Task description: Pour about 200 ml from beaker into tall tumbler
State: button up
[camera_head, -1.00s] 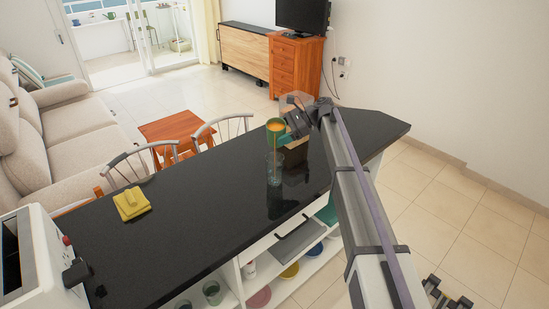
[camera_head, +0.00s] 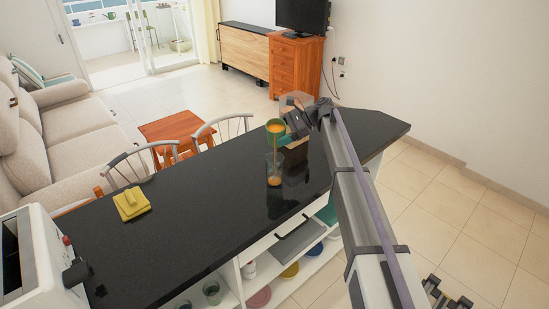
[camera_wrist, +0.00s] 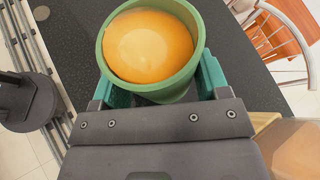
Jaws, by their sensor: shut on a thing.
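A green beaker (camera_head: 276,126) with orange liquid is held tilted above the counter. My gripper (camera_head: 298,124) is shut on it from the right. In the wrist view the beaker (camera_wrist: 152,85) sits between the green finger pads of my gripper (camera_wrist: 160,92), with orange liquid (camera_wrist: 148,45) filling much of its mouth. The clear tall tumbler (camera_head: 274,168) stands upright on the counter below the beaker. A thin orange stream falls from the beaker into the tumbler, and orange liquid shows in its lower part. The tumbler is not visible in the wrist view.
The black counter (camera_head: 215,195) is mostly bare, with a yellow cloth (camera_head: 131,204) on its left part. A clear container (camera_head: 295,104) and a brown box (camera_head: 294,153) stand behind and beside my gripper. A white machine (camera_head: 38,255) is at bottom left. Chairs (camera_head: 140,165) line the far side.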

jog(key=shift+f, duration=0.1)
dwell(0.7)
jog(key=shift+w+r+n+t+p, duration=0.1)
jog(key=shift+r+n+t+p, duration=0.3)
jog(key=shift+n+t+p, duration=0.35)
dwell(1.7)
jog(key=shift+f+n+t+b, duration=0.65)
jog(key=shift+n+t, duration=0.2)
jog(key=shift+t, duration=0.1)
dwell(3.8)
